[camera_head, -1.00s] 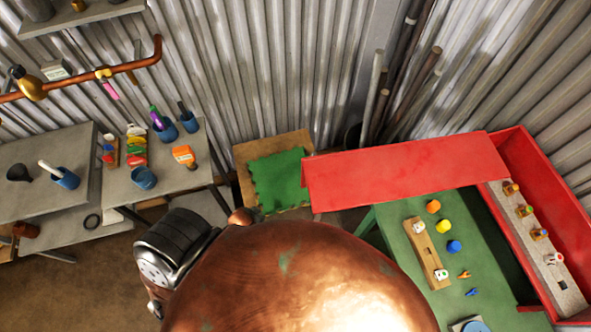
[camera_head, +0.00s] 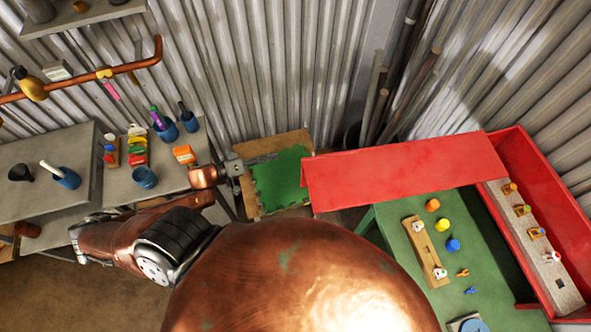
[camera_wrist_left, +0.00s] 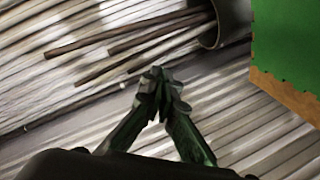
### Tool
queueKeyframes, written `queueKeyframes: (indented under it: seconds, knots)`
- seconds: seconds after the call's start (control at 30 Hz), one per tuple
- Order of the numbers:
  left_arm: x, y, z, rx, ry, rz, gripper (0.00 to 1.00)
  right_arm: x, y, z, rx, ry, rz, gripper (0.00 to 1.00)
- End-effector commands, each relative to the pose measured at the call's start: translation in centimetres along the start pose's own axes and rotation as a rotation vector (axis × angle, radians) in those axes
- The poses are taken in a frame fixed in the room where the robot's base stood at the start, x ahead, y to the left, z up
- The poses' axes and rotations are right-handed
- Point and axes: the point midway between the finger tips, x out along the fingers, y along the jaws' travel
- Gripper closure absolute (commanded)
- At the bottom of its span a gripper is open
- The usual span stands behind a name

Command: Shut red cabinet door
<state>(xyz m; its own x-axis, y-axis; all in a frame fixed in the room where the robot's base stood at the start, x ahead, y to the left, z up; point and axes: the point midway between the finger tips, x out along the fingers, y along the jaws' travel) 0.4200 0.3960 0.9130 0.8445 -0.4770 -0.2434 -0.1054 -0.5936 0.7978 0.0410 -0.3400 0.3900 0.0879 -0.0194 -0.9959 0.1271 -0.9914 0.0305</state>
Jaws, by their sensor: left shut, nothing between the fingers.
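The red cabinet (camera_head: 548,185) stands at the right against the corrugated wall. Its red door (camera_head: 405,172) is swung wide open, stretching left from the cabinet above the green table. Inside the cabinet a grey shelf holds several small knobbed items. My right gripper is not in view.
The green mat (camera_head: 280,178) on a wooden board is left of the door; it also shows in the left wrist view (camera_wrist_left: 288,45). A bin with pipes (camera_head: 378,95) stands behind. The green table (camera_head: 400,222) bears blocks and a wooden rack. Grey tables with cups are at left.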

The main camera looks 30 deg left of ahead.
Motion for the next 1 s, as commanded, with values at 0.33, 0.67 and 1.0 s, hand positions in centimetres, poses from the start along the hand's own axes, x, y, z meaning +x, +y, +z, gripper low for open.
queueKeyframes:
  seconds: [0.33, 0.67, 1.0]
  knots:
    - [-6.6, 11.2, -1.1, -0.455, -0.38, 0.362, 1.0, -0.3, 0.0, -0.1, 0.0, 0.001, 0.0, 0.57]
    - [-5.8, 13.9, -0.5, -0.525, -0.444, 0.4, 1.0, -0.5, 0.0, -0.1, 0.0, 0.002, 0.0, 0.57]
    - [0.0, 17.1, 1.5, -0.522, -0.442, 0.399, 1.0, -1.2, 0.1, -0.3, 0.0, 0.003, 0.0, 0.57]
